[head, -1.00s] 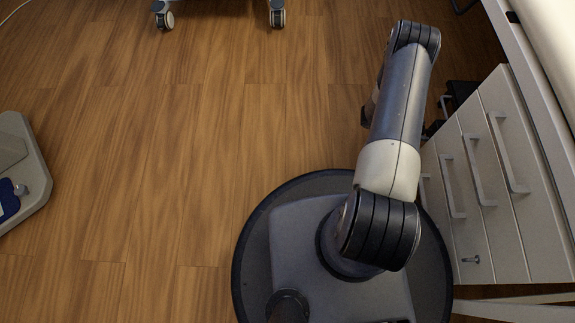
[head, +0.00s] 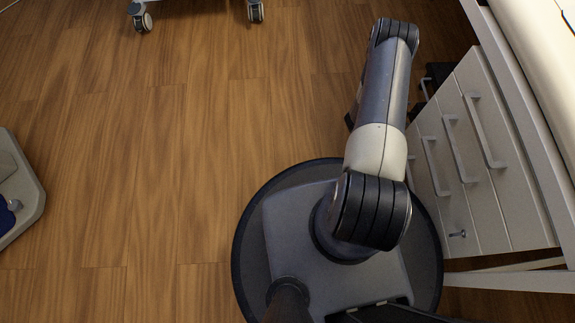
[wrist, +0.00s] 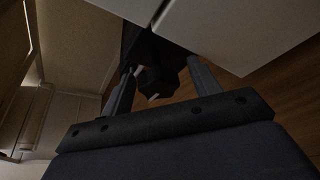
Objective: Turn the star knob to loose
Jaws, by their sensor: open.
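In the head view my gripper is hidden beyond my arm.
A white drawer cabinet (head: 475,170) with several handles and a key stands close to my arm, at the right. A white-edged table (head: 520,100) runs above it. Casters of a wheeled stand (head: 143,20) show at the top. The wooden floor (head: 150,150) between is clear.

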